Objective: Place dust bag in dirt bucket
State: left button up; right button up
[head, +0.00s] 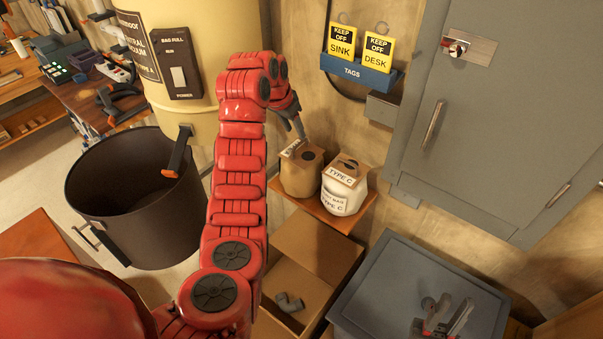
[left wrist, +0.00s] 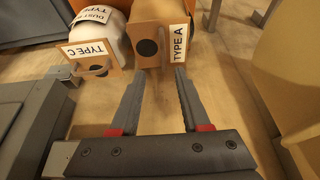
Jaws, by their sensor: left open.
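The tan dust bag marked TYPE A (head: 301,178) stands on a small wooden shelf, its cardboard collar with a dark hole facing up. It also shows in the left wrist view (left wrist: 153,40). A whiter dust bag marked TYPE C (head: 343,197) stands beside it, and also shows in the left wrist view (left wrist: 86,42). My left gripper (head: 299,132) is just above the TYPE A bag. In the left wrist view its open fingers (left wrist: 158,95) point at that collar, with nothing between them. The dark dirt bucket (head: 150,240) stands on the floor at left. My right gripper (head: 450,308) appears open and empty at lower right.
A cream vacuum canister (head: 200,50) stands behind the bucket. An open cardboard box (head: 315,245) holding a grey pipe elbow (head: 289,302) is below the shelf (head: 330,217). A grey bin (head: 400,270) and grey wall cabinet (head: 470,140) are at right.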

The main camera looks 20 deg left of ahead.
aim_at(300, 143)
pick_arm(q)
jog(key=shift+b+x, duration=0.6)
jog(key=shift+x, duration=0.5)
jog(key=b+x, duration=0.2)
jog(key=b, duration=0.2)
jog(key=shift+s+a+f, duration=0.1)
jog(key=shift+s+a, duration=0.05)
jog(key=shift+b, duration=0.5)
jog(key=shift+w+f+b, duration=0.3)
jog(key=shift+f+b, duration=0.05)
jog(key=shift+b, duration=0.05)
jog(key=shift+w+f+p, duration=0.5)
jog(key=shift+f+p, duration=0.1)
jog(key=shift+p, duration=0.4)
jog(key=x, duration=0.3)
jog(key=shift+s, duration=0.15)
jog(key=shift+r, duration=0.1)
grip_shut()
